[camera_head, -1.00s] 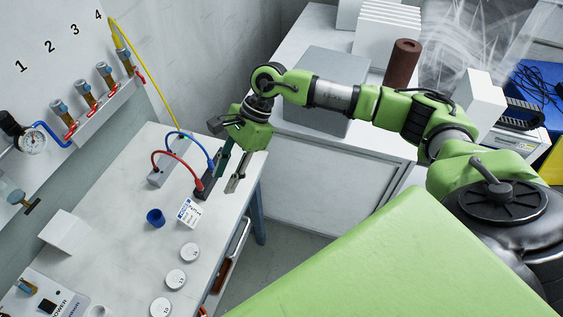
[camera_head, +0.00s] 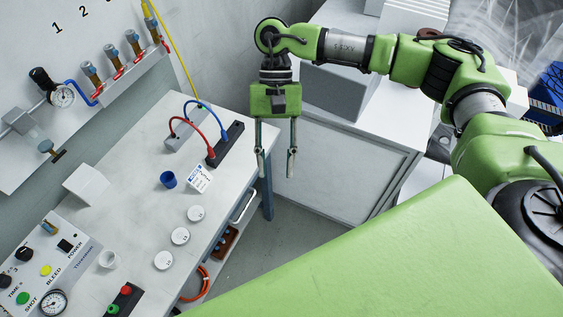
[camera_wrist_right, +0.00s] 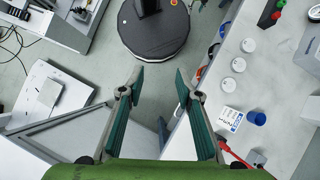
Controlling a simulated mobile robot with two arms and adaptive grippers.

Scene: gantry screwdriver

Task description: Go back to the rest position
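My right gripper (camera_head: 275,164) hangs fingers-down just off the right edge of the white workbench (camera_head: 130,219), over the gap before the grey cabinet. Its two fingers are spread apart with nothing between them. The right wrist view also shows the open, empty gripper (camera_wrist_right: 159,84), with floor between its fingers. The black block (camera_head: 225,145), with red and blue cables attached, sits on the bench to the left of the gripper and apart from it. My left gripper is in neither view.
The grey cabinet (camera_head: 338,172) stands right of the gripper. Floor (camera_head: 290,231) lies open between bench and cabinet.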

